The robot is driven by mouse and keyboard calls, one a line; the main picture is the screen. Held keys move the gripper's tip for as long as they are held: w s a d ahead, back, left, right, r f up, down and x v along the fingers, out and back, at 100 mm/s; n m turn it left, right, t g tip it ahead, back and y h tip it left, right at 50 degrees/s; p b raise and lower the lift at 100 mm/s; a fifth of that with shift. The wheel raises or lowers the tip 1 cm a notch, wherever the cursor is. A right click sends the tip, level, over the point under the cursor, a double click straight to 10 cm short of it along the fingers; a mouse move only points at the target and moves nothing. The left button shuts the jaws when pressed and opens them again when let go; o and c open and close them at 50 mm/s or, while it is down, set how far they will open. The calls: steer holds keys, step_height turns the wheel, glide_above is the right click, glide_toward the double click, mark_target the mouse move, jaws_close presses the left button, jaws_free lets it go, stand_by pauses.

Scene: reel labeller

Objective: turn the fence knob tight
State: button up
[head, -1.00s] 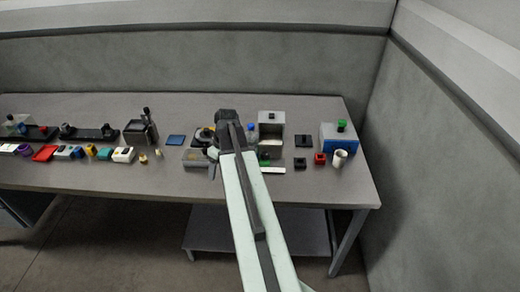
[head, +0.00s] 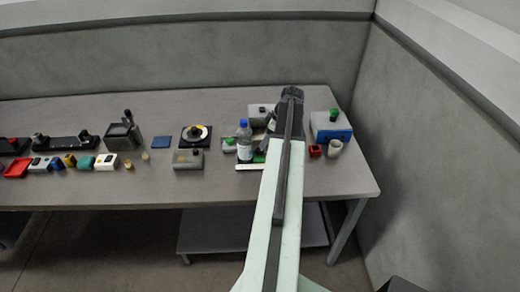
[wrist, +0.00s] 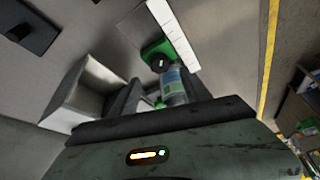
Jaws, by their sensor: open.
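In the wrist view a black round knob (wrist: 160,64) with a pale mark sits on a green block (wrist: 155,49) beside a white ruled strip (wrist: 173,34). I take this black knob for the fence knob. My gripper (wrist: 158,88) is open, its two grey fingers pointing toward the knob and apart from it, with nothing gripped. In the head view the green block (head: 260,157) and the white strip (head: 248,168) show left of my arm, partly covered; the knob is not clear there.
A clear bottle with a blue cap (head: 244,141) stands close left of my arm. A grey box (head: 257,112) is behind. A blue-based box (head: 331,128), a red cube (head: 315,151) and a white mug (head: 335,149) stand right. A reel (head: 196,135) lies left.

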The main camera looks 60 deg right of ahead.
mark_target(260, 150)
steer(key=b+x, duration=0.5)
steer(key=x, duration=0.1)
steer(key=shift+w+f, duration=0.1)
steer(key=shift+f, duration=0.3)
steer(key=shift+r, duration=0.15)
jaws_close()
steer(key=shift+a+m+h, duration=0.2)
steer(key=shift+m+h, duration=0.1)
steer(key=shift+m, duration=0.4)
steer(key=shift+m+h, duration=0.3)
steer(key=shift+m, duration=0.6)
steer(key=shift+d, duration=0.1)
jaws_free()
